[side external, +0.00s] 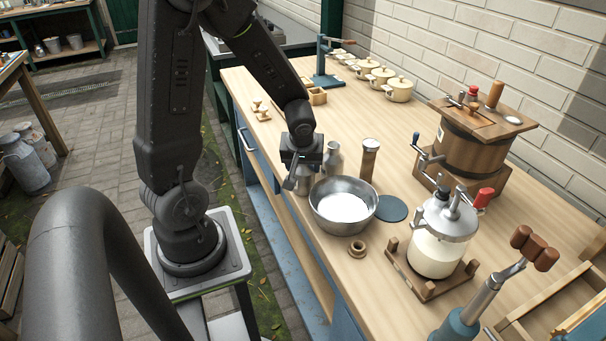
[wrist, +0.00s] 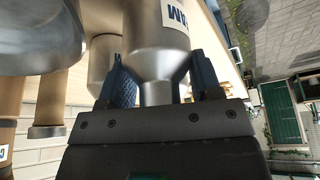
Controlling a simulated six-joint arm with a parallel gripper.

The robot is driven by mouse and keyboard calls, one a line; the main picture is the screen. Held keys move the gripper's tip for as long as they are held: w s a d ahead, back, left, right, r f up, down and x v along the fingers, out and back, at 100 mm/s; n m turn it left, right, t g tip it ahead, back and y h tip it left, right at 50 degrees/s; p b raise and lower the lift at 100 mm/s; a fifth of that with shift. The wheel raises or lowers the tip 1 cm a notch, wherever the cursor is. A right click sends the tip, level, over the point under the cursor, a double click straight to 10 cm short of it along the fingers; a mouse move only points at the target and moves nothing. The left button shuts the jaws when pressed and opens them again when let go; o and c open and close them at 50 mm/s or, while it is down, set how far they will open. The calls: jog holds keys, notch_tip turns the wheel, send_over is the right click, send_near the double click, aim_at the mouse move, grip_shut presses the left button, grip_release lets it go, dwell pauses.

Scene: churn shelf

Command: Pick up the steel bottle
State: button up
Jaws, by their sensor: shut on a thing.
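My gripper (side external: 298,180) is at the front edge of the bench, just left of the steel bowl. In the wrist view, my gripper (wrist: 162,82) has its blue-padded fingers shut on the narrow neck of a steel bottle (wrist: 155,28). The bottle has a white label with dark letters, only partly in view. In the side view the held steel bottle (side external: 305,186) is mostly hidden by my gripper and the bowl; I cannot tell whether its base touches the bench. A second steel bottle (side external: 333,160) stands close behind it and also shows in the wrist view (wrist: 102,62).
A steel bowl (side external: 329,222) of white contents stands right beside the held bottle. The bench (side external: 260,85) has free room toward the back left.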

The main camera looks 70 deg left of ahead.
jog(key=shift+r, duration=0.1)
jog(key=shift+r, duration=0.6)
jog(key=s+a+r, duration=0.3)
jog(key=s+r, duration=0.2)
jog(key=r, duration=0.3)
jog(key=s+a+r, duration=0.3)
jog(key=s+r, duration=0.1)
jog(key=r, duration=0.3)
jog(key=w+d+m+h, duration=0.15)
jog(key=w+d, duration=0.25)
jog(key=w, duration=0.4)
jog(key=w+d+m+y, duration=0.15)
jog(key=w+d, duration=0.25)
jog(key=w, duration=0.5)
jog(key=w+d+m+t+h, duration=0.1)
jog(key=w+d, duration=0.3)
jog(key=d, duration=0.2)
jog(key=w+d+m, duration=0.1)
jog(key=w+d, duration=0.3)
jog(key=d, duration=0.3)
jog(key=shift+w+d+f, duration=0.1)
jog(key=shift+w+f, duration=0.05)
jog(key=shift+f, duration=3.45)
jog(key=shift+w+f, duration=0.1)
jog(key=shift+f, duration=3.5)
